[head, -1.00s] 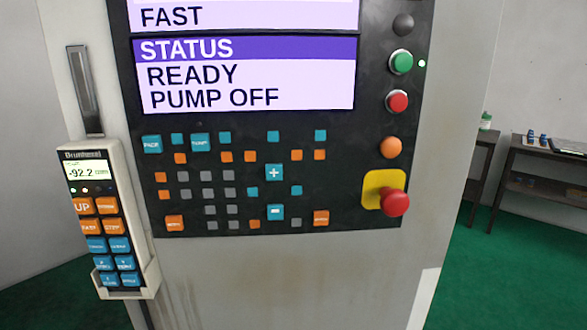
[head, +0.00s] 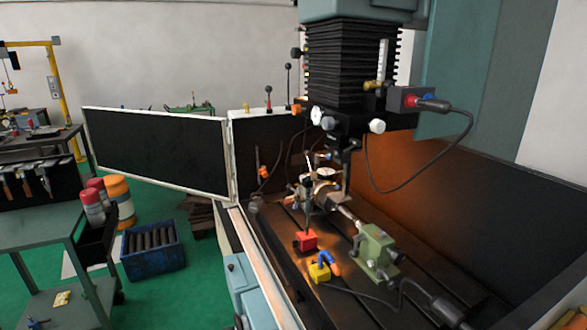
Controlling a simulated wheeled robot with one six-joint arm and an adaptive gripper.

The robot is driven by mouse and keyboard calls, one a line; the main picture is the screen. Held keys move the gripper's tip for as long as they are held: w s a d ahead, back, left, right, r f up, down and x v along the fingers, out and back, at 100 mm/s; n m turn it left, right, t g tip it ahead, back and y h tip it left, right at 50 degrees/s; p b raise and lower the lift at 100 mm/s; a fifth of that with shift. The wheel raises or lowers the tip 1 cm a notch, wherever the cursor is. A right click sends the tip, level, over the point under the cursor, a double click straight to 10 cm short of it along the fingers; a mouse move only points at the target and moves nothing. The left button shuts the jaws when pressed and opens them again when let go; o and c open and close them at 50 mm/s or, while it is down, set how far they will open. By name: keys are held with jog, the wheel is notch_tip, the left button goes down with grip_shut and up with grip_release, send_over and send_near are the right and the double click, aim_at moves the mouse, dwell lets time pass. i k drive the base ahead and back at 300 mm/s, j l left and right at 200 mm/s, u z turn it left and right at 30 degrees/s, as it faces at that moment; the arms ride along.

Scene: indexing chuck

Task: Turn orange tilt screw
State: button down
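A small orange knob (head: 297,107) shows at the left side of the black head (head: 350,118) under the machine's black bellows. It is small, and I cannot tell for sure whether it is the tilt screw. A round white dial (head: 316,115) and a white knob (head: 377,126) are on the same head. Another orange part (head: 263,171) is on the dark panel at the left of the work area. The chuck (head: 322,190) sits below the head, partly hidden by small parts around it. My gripper does not show.
A green tailstock (head: 374,252), a red block (head: 305,240) and a yellow block (head: 319,272) stand on the machine bed. A cable (head: 470,125) hangs at the right. An open door panel (head: 160,150) juts left. A blue crate (head: 150,250) stands on the green floor.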

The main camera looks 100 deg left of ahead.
aim_at(296, 110)
jog(key=u, duration=2.05)
